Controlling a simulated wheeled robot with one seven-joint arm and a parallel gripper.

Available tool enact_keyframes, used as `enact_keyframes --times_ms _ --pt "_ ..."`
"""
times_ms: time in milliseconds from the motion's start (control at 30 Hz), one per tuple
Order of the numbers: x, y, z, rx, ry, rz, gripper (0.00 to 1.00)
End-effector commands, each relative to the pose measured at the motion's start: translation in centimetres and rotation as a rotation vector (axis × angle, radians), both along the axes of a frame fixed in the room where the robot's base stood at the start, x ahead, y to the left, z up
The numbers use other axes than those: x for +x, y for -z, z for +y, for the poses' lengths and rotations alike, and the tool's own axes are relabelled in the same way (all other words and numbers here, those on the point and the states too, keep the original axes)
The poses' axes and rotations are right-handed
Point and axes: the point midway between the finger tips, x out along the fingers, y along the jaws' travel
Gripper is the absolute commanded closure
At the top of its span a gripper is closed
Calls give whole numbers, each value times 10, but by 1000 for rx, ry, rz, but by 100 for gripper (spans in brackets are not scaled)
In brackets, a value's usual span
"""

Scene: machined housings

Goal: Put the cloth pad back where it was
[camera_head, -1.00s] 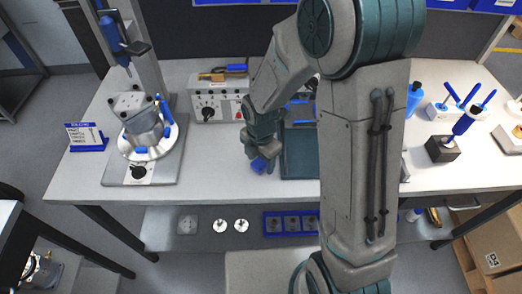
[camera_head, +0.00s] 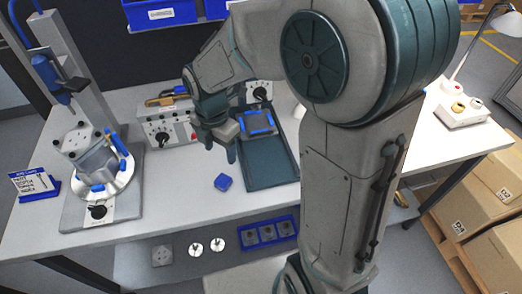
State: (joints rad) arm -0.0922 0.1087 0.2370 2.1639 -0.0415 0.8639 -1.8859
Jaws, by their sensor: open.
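A small blue block-like piece, which looks like the cloth pad (camera_head: 222,183), lies on the white table just left of the dark tray (camera_head: 268,176). It rests apart from the tray's edge. My gripper (camera_head: 219,154) is open and empty above and behind the blue piece, with its fingers pointing down and apart. No contact between the fingers and the piece shows. The tray holds a grey square part with blue edging (camera_head: 257,123) at its far end; its near part is bare.
A press stand holding a machined housing (camera_head: 92,163) is at left, beside a small sign (camera_head: 35,184). A grey control box (camera_head: 168,124) stands behind my gripper. My arm hides much of the right side. The table front near the blue piece is clear.

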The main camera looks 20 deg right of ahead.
Motion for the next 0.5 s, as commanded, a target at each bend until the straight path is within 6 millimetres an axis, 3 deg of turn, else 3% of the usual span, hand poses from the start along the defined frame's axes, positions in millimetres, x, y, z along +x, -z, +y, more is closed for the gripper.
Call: enact_keyframes --times_ms 167,500 --pt "-17 -24 -26 5 368 -58 41" --pt "-69 -63 -78 110 1305 -158 41"
